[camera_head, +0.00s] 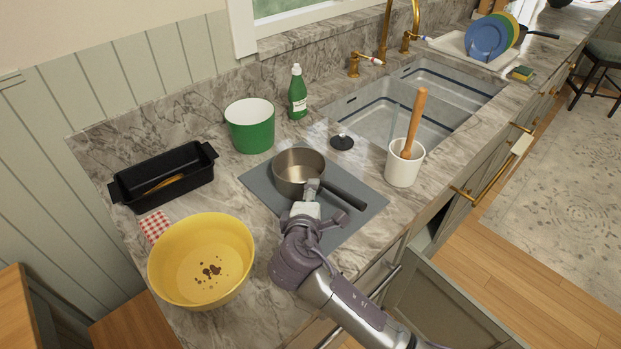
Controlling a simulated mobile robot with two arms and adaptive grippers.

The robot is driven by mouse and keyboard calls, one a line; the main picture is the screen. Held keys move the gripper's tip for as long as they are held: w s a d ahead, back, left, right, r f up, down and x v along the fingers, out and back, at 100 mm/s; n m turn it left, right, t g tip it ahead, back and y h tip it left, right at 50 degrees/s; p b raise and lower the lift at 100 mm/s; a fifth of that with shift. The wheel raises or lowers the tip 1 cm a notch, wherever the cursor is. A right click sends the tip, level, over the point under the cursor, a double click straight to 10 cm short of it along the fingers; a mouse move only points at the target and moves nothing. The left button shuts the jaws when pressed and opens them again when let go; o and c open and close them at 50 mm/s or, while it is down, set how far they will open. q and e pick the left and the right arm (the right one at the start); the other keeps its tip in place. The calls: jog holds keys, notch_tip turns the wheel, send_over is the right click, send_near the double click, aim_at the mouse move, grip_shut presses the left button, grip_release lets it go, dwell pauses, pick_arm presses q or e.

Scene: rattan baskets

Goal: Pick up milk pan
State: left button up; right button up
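The milk pan (297,176), a small grey metal pan with a dark handle, stands upright on a grey mat (262,186) on the counter. Its handle points to the lower right. My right gripper (313,187), on the arm coming in from the bottom right, is at the pan's near side, where the handle meets the body. The wrist hides part of the mat. The fingers are too small and overlapped with the pan to tell whether they are open or shut on it. My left gripper is not in view.
A yellow bowl (187,262) and a black loaf tin (130,185) are to the left. A green pot (249,137) and a green bottle (297,100) stand behind. A white crock (401,170) with a wooden tool is right, near the sink (370,125). A cabinet door (440,310) hangs open below.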

jog(key=shift+w+d+f+p, duration=0.15)
jog(key=shift+w+p, duration=0.1)
jog(key=shift+w, duration=0.3)
jog(key=shift+w+d+p, duration=0.15)
jog(key=shift+w+p, duration=0.05)
jog(key=shift+w, duration=0.3)
jog(key=x, duration=0.3)
jog(key=shift+w+d+f+p, duration=0.1)
jog(key=shift+w+f+p, duration=0.1)
jog(key=shift+p, duration=0.2)
jog(key=shift+w+f, duration=0.1)
jog(key=shift+w, duration=0.05)
jog(key=c, duration=0.7)
grip_shut()
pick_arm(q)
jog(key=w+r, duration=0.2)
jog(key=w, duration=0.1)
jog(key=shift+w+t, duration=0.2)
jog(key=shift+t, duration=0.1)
